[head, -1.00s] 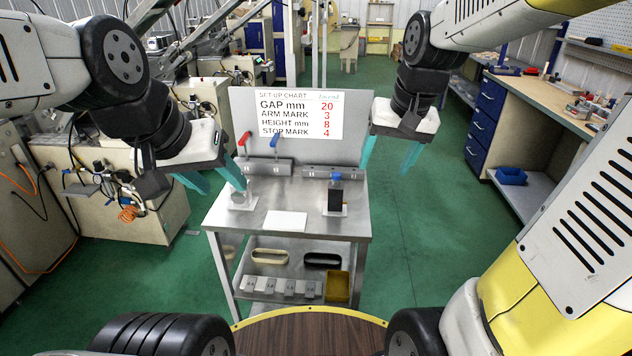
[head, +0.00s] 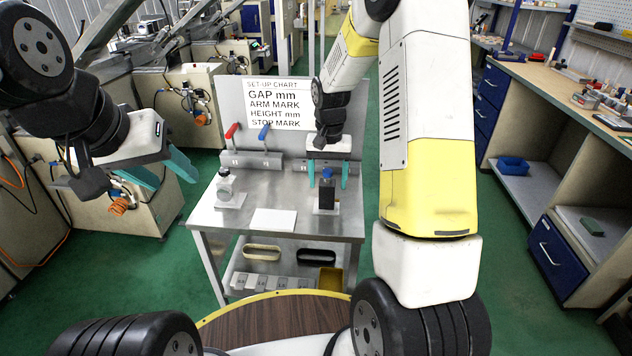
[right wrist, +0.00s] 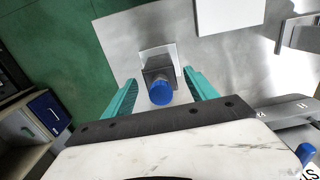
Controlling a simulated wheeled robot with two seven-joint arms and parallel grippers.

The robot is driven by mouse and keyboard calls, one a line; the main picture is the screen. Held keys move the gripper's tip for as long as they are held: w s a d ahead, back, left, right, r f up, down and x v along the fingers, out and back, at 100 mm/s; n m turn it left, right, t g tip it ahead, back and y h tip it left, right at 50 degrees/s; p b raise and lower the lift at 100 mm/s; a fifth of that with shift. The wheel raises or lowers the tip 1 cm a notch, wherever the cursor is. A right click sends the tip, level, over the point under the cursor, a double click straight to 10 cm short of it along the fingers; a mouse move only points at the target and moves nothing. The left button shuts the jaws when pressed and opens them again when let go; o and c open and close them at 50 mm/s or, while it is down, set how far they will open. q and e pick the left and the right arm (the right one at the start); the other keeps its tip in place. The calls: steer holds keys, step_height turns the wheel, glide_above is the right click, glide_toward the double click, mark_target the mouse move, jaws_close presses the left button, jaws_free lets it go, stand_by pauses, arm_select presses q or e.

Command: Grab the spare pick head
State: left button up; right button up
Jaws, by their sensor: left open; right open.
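A dark block with a blue cap (head: 327,188) stands upright on a white pad at the right of the steel table, and also shows in the right wrist view (right wrist: 160,92). A pale piece with a round face (head: 226,188) stands on another pad at the left. Which one is the spare pick head is not marked. My right gripper (head: 328,178) is open above the dark block. In the right wrist view its teal fingers appear on either side of the block, apart from it. My left gripper (head: 176,182) is open and empty, left of the table.
A white card (head: 274,220) lies on the steel table (head: 290,200). Behind stand a red lever (head: 232,130), a blue lever (head: 264,132) and the set-up chart (head: 275,104). The lower shelf holds two oval rings, several grey blocks and a yellow bin (head: 330,279).

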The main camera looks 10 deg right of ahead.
mark_target(327, 190)
step_height(327, 190, down, 4)
steer(key=shift+s+f, duration=0.1)
steer(key=shift+a, duration=0.1)
jaws_close()
